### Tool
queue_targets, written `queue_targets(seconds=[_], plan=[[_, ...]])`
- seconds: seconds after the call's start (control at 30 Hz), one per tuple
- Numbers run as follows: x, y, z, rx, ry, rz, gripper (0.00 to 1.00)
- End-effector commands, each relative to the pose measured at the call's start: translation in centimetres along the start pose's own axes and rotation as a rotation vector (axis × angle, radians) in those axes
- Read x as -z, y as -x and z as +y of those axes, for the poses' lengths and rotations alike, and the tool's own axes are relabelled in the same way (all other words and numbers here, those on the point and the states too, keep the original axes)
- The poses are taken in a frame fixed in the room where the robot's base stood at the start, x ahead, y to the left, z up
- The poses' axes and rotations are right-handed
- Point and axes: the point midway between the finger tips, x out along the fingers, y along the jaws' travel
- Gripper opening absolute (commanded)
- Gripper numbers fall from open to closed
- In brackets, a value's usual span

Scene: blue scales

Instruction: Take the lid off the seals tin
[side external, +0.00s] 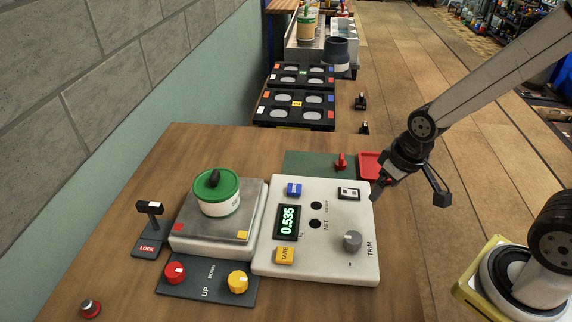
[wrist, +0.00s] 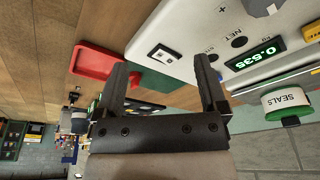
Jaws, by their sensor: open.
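The seals tin (side external: 217,201) is a white tub with a green lid (side external: 214,184) that has a dark knob on top. It stands upright on the scale's metal pan (side external: 188,232), and the lid sits on it. The tin shows at the right of the wrist view (wrist: 287,99) with "SEALS" on its label. My gripper (side external: 378,192) is open and empty, above the right edge of the scale's display panel, well to the right of the tin. In the wrist view its two fingers (wrist: 161,70) are spread apart with nothing between them.
The white panel (side external: 362,262) reads 0.535 and carries knobs and buttons. A lock lever (side external: 150,208) stands left of the scale. Red and yellow knobs (side external: 237,282) are in front. Black racks (side external: 293,107) stand behind.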

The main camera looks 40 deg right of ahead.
Motion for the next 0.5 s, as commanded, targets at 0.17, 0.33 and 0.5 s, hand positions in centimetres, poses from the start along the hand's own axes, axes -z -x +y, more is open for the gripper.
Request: queue_targets(seconds=[0.17,0.33,0.5], plan=[[0.0,0.0,0.0,0.000,0.000,0.000,0.91],[0.6,0.1,-0.2,0.002,0.011,0.000,0.91],[2.7,0.2,-1.1,0.009,0.054,-0.006,0.91]])
